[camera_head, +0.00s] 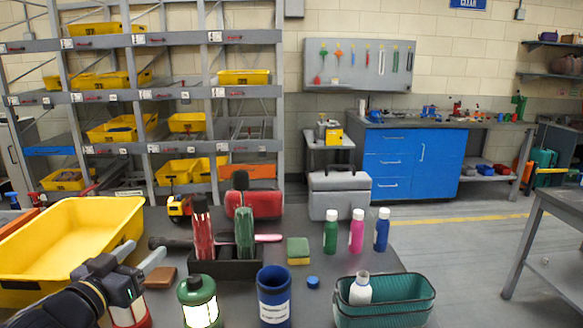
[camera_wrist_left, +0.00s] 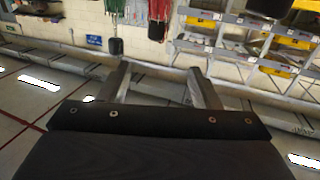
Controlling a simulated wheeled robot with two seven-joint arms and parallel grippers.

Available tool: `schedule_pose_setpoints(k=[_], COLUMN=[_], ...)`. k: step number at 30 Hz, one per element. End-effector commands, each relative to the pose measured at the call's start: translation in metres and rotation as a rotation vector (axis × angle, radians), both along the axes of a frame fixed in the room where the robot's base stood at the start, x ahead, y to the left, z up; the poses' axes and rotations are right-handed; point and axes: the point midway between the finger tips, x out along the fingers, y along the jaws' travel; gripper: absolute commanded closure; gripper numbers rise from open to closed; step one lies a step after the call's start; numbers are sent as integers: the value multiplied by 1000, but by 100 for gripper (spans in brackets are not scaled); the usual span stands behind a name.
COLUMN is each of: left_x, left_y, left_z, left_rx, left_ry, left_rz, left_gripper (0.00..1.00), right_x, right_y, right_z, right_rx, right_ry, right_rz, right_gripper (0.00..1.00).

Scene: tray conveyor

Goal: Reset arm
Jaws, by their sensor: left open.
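My left gripper (camera_head: 139,258) is at the lower left in the head view, beside the right end of the yellow bin (camera_head: 100,206). Its two fingers are apart, with nothing held between them. The open fingers also show in the left wrist view (camera_wrist_left: 160,86), with only distant floor, wall and shelving beyond. The task names no object. My right gripper is not in view.
On the grey table stand a green lantern (camera_head: 199,301), a blue cup (camera_head: 274,296), a teal basket (camera_head: 385,315) holding a white bottle, a dark caddy (camera_head: 226,269), a sponge (camera_head: 298,251) and several bottles. A brown block (camera_head: 160,277) lies near my left gripper.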

Motion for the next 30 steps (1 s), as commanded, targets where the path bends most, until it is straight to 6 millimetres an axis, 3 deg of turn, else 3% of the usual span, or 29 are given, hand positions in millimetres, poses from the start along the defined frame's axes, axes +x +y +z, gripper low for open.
schedule_pose_setpoints(k=[11, 17, 23, 27, 30], left_x=[-23, -56, -120, -188, -223], left_y=[20, 28, 12, -30, -57], left_z=[2, -9, -36, -62, -72], left_rx=[-16, -50, -120, -185, -214], left_ry=[127, 291, 584, 858, 989], left_rz=[164, 274, 317, 221, 129], left_gripper=[43, 43, 43, 43, 43], right_x=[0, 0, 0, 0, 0], right_y=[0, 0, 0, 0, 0], right_z=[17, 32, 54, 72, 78], right_rx=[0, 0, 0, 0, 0], right_ry=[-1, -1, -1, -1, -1], right_rz=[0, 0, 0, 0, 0], right_gripper=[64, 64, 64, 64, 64])
